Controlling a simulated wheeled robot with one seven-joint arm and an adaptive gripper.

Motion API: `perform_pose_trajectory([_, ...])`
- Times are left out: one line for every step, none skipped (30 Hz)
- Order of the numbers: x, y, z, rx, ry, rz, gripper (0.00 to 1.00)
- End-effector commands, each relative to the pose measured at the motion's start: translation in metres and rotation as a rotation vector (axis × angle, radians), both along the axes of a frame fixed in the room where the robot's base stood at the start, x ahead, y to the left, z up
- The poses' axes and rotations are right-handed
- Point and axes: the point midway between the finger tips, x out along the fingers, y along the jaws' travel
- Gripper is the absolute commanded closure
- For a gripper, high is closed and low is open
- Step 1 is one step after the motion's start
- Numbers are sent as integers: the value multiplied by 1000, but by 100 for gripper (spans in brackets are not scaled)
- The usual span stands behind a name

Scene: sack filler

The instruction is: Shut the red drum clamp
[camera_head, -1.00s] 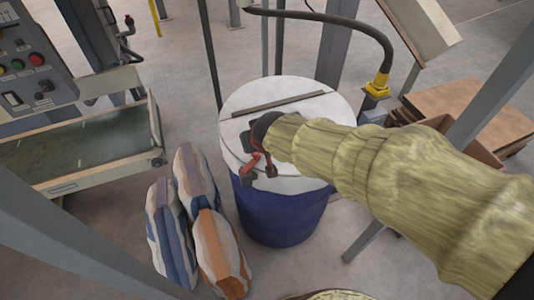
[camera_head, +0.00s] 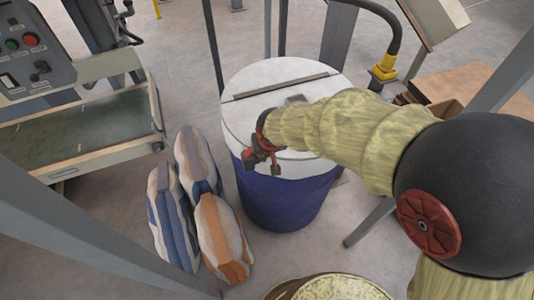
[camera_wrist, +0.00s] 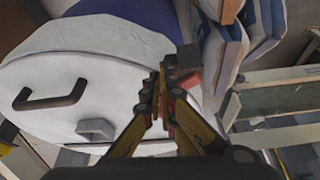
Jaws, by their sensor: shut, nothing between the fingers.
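The drum (camera_head: 285,205) is blue with a pale, round lid (camera_head: 245,85), and stands upright near the middle of the head view. The red drum clamp (camera_head: 249,158) is at the lid's front left rim, with a dark block beside it. My gripper (camera_head: 272,165) is at the same rim, just right of the clamp, and partly covers that area. In the wrist view my gripper (camera_wrist: 165,80) is shut and empty, its fingertips close beside the red clamp piece (camera_wrist: 190,80). I cannot tell whether they touch it. The clamp's far parts are hidden.
Striped sacks (camera_head: 200,200) stand on the floor left of the drum. A tray-like bench (camera_head: 80,135) and control panel (camera_head: 30,50) are at the left. A dark handle (camera_wrist: 50,95) stands up from the lid. Grey posts flank the drum.

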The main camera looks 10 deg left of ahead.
Motion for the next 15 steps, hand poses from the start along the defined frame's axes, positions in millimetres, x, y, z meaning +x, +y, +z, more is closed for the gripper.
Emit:
perform_pose_trajectory([9, 4, 2, 3, -4, -1, 100])
perform_pose_trajectory([12, 6, 2, 4, -5, -1, 100])
perform_pose_trajectory([17, 8, 3, 4, -5, -1, 100])
perform_pose_trajectory([19, 9, 3, 4, -5, -1, 100])
perform_pose_trajectory([21, 10, 3, 4, -4, -1, 100])
perform_pose_trajectory([24, 11, 3, 4, -4, -1, 100])
perform_pose_trajectory([25, 11, 3, 4, -4, -1, 100])
perform_pose_trajectory([26, 12, 3, 3, -4, -1, 100])
perform_pose_trajectory([27, 12, 3, 3, -4, -1, 100])
perform_pose_trajectory([28, 12, 3, 3, -4, -1, 100])
perform_pose_trajectory([28, 13, 3, 3, -4, 0, 100])
perform_pose_trajectory([29, 13, 3, 3, -4, 0, 100])
perform_pose_trajectory([29, 13, 4, 3, -4, 0, 100])
perform_pose_trajectory([29, 13, 4, 3, -4, 0, 100])
perform_pose_trajectory([28, 13, 4, 3, -4, 0, 100])
